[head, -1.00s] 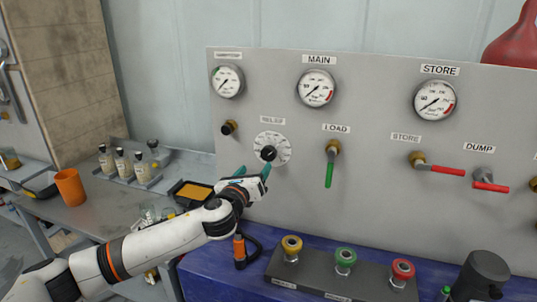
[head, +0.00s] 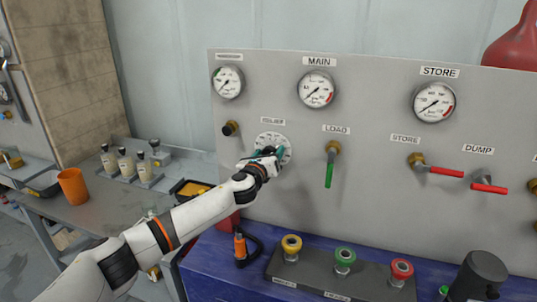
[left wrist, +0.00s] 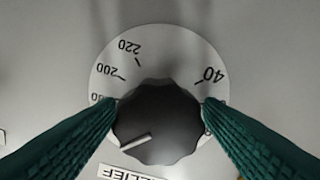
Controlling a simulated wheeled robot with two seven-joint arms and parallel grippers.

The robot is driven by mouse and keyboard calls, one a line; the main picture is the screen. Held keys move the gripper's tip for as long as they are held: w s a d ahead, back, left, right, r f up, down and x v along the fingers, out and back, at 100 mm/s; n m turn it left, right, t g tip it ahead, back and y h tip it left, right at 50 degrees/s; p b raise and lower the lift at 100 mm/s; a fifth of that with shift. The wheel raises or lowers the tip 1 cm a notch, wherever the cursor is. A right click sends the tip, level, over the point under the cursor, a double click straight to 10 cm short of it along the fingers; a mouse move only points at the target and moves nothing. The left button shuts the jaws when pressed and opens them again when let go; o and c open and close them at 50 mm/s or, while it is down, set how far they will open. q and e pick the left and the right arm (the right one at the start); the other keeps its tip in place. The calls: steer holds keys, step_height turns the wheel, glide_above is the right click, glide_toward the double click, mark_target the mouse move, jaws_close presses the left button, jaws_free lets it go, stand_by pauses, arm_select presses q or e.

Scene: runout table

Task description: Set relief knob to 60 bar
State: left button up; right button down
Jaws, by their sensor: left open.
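The relief knob shows in the left wrist view as a black scalloped knob (left wrist: 158,122) with a pale pointer line toward its lower left. Its white dial plate (left wrist: 155,62) shows 40, 200 and 220; other marks are partly covered by fingers and knob. In the head view the dial (head: 273,139) sits under the RELIEF label (head: 273,121). My left gripper (head: 266,155) is at the dial and hides the knob there. In the left wrist view its green fingers (left wrist: 160,112) are open, one on each side of the knob. My right gripper is not in view.
The LOAD valve with green handle (head: 329,168) hangs to the right of the dial. A black-tipped brass fitting (head: 231,128) is to the upper left. Gauges (head: 316,89) line the panel above. Colored couplings (head: 345,258) stand below on the blue bench.

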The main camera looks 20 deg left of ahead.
arm_select(q)
steer(key=c, duration=1)
